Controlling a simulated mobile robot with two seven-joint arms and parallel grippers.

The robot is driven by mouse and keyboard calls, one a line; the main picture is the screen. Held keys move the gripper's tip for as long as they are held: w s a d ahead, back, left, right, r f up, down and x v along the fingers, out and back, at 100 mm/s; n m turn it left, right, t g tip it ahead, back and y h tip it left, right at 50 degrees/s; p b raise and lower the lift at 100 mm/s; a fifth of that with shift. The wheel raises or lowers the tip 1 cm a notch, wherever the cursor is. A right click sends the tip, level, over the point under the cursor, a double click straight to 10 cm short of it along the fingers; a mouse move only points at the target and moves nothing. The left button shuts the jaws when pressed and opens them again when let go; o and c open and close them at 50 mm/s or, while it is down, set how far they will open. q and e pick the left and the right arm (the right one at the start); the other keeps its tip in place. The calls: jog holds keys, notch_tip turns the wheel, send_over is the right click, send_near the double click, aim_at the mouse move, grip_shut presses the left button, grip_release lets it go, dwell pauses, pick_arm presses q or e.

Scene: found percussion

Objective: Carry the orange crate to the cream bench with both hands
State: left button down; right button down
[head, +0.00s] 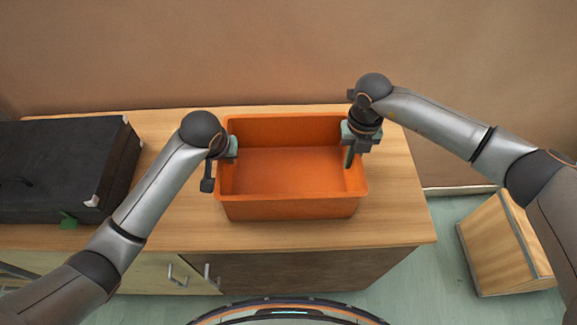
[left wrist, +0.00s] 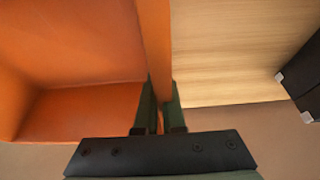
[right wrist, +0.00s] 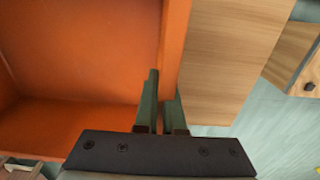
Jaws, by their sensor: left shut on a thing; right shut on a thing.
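The orange crate (head: 290,207) is empty and upright at the wooden cabinet top (head: 400,205). It looks to rest there, though a small gap beneath would be hard to see. My left gripper (head: 230,150) is shut on the crate's left wall; in the left wrist view its fingers (left wrist: 160,100) straddle the orange wall (left wrist: 154,40). My right gripper (head: 352,152) is shut on the right wall; in the right wrist view its fingers (right wrist: 162,102) lie either side of that wall (right wrist: 174,45). I cannot make out a separate cream bench.
A black case (head: 60,165) lies on the cabinet top left of the crate, with a small green piece (head: 68,219) at its front. A wooden box (head: 500,245) stands on the pale green floor at right. A brown wall (head: 280,50) rises behind.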

pick_arm(q)
jog(key=shift+a+f+b, duration=0.1)
jog(key=shift+f+b, duration=0.35)
jog(key=shift+f, duration=0.2)
pick_arm(e)
jog(key=shift+f, duration=0.6)
pick_arm(q)
jog(key=c, duration=1.4)
grip_release()
jog(key=shift+r, duration=0.1)
pick_arm(e)
jog(key=c, duration=1.4)
grip_release()
jog(key=shift+r, duration=0.1)
pick_arm(q)
jog(key=o, duration=0.4)
pick_arm(e)
jog(key=o, duration=0.4)
pick_arm(q)
jog(key=v, duration=1.2)
jog(key=shift+w, duration=0.1)
pick_arm(e)
notch_tip(320, 180, up, 12)
jog(key=shift+r, duration=0.1)
